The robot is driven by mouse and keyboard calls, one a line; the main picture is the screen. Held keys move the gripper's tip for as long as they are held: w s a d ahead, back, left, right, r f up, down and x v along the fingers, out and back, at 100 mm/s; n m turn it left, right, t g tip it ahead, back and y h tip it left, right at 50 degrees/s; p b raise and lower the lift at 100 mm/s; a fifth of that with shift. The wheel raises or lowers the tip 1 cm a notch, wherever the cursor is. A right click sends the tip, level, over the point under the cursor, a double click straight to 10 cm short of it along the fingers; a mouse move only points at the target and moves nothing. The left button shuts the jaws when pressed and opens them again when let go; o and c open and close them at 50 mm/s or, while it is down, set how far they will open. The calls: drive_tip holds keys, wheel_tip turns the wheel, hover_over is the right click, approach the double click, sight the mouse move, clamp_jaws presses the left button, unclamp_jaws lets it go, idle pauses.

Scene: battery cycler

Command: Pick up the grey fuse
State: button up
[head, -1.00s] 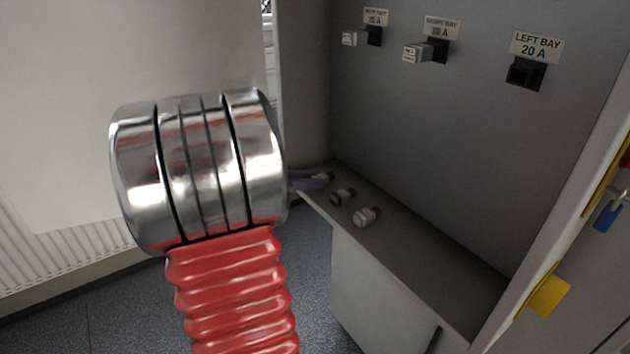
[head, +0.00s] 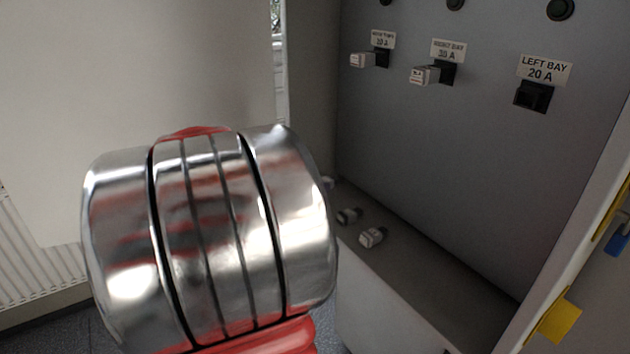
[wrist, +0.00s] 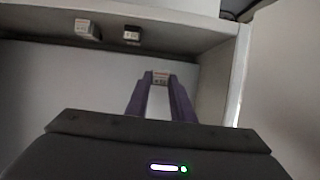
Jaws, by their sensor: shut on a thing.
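My gripper (wrist: 160,84) shows in the wrist view with two purple fingers. In the head view my arm hides the gripper, and a small pale piece, perhaps this fuse (head: 328,183), peeks out past the arm's right edge. A white fuse (head: 372,237) and a darker fuse (head: 349,216) lie on the ledge. They also show at the top of the wrist view, a white one (wrist: 87,29) and a dark one (wrist: 131,35), apart from my fingers.
The ledge (head: 440,270) is bare to the right of the fuses. On the panel above, two sockets hold pale fuses (head: 369,60) (head: 425,75). The LEFT BAY 20 A socket (head: 533,96) is empty. A door with a yellow part (head: 558,318) stands at the right.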

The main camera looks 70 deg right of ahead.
drive_tip(key=s+a, duration=0.1)
drive_tip(key=a, duration=1.5)
